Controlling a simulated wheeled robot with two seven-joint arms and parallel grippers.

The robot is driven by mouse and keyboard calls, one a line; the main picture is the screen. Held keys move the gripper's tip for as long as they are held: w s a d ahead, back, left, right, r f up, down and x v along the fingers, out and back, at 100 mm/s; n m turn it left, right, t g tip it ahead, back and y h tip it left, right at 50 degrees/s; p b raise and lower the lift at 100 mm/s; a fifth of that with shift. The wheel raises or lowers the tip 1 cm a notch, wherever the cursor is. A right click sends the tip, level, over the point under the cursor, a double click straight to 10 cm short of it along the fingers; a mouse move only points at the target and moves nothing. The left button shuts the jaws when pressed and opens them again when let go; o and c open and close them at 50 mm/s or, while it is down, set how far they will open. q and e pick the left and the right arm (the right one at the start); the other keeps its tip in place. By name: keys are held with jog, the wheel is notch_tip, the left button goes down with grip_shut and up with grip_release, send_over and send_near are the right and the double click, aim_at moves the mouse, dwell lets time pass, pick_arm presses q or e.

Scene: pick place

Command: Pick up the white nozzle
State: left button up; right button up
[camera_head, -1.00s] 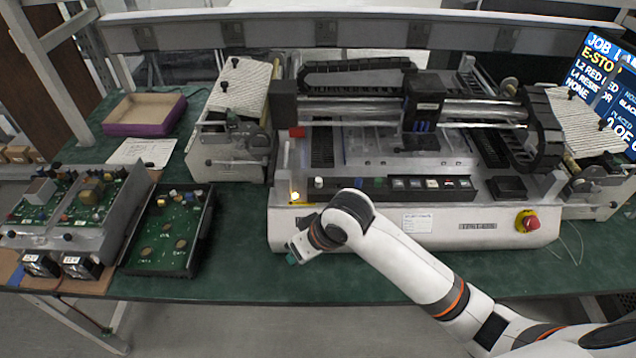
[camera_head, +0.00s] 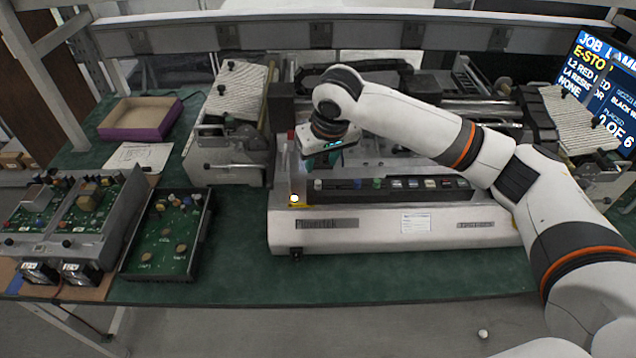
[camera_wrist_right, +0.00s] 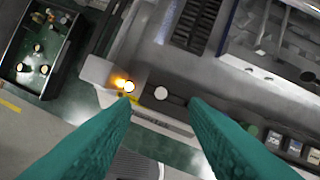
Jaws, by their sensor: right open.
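The white nozzle (camera_head: 318,184) is a small round white piece at the left end of the dark strip on the machine's front. It also shows in the right wrist view (camera_wrist_right: 161,93), between and just beyond my fingertips. My right gripper (camera_head: 322,162) is above and slightly behind it in the head view. Its teal fingers are open and empty in the wrist view (camera_wrist_right: 163,104), with a gap on each side of the nozzle. The fingers are apart from the nozzle; the exact height is hard to tell. My left gripper is not in view.
A lit yellow lamp (camera_head: 295,198) stands just left of the nozzle. Blue and green pieces (camera_head: 377,183) and several buttons (camera_head: 430,183) share the strip. The machine's gantry (camera_head: 480,110) is behind my arm. A circuit board tray (camera_head: 170,235) lies left on the green table.

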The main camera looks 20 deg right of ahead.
aim_at(318, 182)
jog(key=shift+x, duration=1)
jog(key=x, duration=0.1)
jog(key=p+x, duration=0.1)
jog(key=x, duration=0.2)
jog(key=shift+s+d+f+p, duration=0.1)
jog(key=shift+s+f+p, duration=0.05)
jog(key=shift+f+p, duration=0.3)
jog(key=shift+f, duration=0.45)
jog(key=shift+c, duration=0.2)
grip_shut()
